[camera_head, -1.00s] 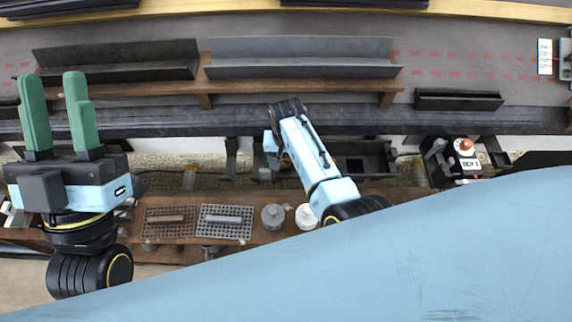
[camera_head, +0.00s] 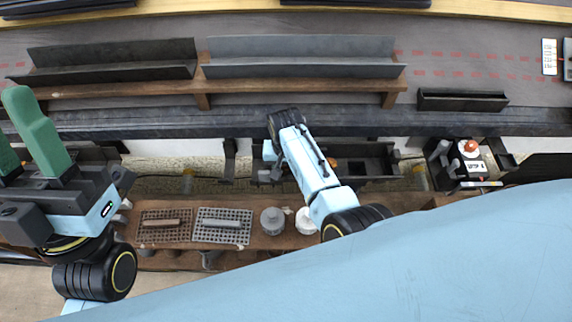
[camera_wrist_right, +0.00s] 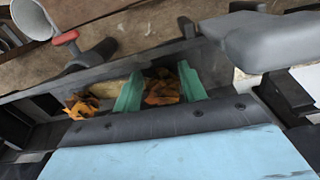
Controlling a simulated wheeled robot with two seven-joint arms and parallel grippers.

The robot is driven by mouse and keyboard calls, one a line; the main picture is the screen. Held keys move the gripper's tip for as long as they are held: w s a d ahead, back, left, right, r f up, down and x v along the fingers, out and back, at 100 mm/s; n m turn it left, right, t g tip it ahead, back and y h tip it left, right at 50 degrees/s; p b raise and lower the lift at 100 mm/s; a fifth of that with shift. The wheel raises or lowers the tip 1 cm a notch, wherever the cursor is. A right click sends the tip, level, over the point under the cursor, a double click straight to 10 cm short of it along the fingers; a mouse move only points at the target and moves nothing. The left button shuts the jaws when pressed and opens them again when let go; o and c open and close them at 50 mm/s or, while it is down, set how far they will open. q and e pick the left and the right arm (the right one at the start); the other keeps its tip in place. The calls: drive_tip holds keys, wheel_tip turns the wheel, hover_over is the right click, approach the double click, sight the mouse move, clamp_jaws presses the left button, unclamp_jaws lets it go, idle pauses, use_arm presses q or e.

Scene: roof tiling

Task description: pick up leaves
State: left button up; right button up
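Orange-brown leaves (camera_wrist_right: 160,90) lie in a dark trough in the right wrist view, with more leaves (camera_wrist_right: 82,106) to their left. A small orange spot (camera_head: 332,162), probably a leaf, shows in the dark trough beside my right arm in the head view. My right gripper (camera_wrist_right: 160,84) points into the trough; its green fingers are apart, with leaves around and between them. I see no firm grip on any leaf. In the head view my right gripper is hidden behind its arm. My left gripper (camera_head: 14,122) is at the left edge, green fingers apart, empty.
Long metal troughs (camera_head: 300,68) lie on a plank at the back. A device with a red knob (camera_head: 470,148) stands right. A red-handled tool (camera_wrist_right: 66,38) is near my right gripper.

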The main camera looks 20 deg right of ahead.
drive_tip(key=shift+c, duration=1.4)
